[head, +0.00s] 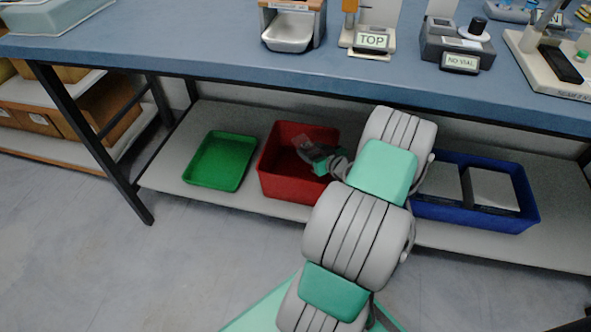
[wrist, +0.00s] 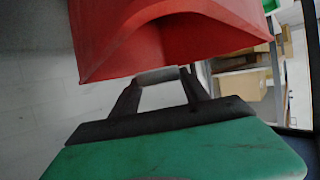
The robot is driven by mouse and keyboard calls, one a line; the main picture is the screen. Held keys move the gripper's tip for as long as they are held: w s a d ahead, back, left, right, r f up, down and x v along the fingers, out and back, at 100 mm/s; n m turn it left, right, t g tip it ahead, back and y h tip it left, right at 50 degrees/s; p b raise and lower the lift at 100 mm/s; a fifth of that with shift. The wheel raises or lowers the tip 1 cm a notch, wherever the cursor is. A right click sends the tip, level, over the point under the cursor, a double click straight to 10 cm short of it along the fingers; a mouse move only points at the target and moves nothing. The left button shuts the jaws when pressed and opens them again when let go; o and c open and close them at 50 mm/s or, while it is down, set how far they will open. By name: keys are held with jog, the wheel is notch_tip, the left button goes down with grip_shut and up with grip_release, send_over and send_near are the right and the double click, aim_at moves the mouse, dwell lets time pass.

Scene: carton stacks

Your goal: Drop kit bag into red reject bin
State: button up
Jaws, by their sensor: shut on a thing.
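The red reject bin (head: 283,183) stands on the shelf under the bench, and its red wall fills the top of the wrist view (wrist: 165,40). My gripper (head: 312,152) is over the bin's opening, reaching in from the right. In the wrist view, its two dark fingers (wrist: 160,82) are shut on a small pale thing (wrist: 158,76), which I take to be the kit bag. In the head view the bag (head: 303,147) is a small, faint, see-through patch at the fingertips, within the bin's outline. Its exact height against the rim is unclear.
A green tray (head: 220,162) lies left of the bin on the grey shelf (head: 160,172). A blue bin (head: 470,215) with grey contents stands to the right. The blue bench top (head: 200,52) overhangs, carrying several devices. A dark table leg (head: 90,145) stands at left.

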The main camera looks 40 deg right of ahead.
jog(key=shift+f, duration=0.5)
jog(key=o, duration=1.5)
jog(key=p+v, duration=0.2)
jog(key=v, duration=0.5)
jog(key=shift+s+a+r, duration=0.15)
jog(key=shift+s+r, duration=0.05)
jog(key=shift+s, duration=0.15)
jog(key=shift+s, duration=0.1)
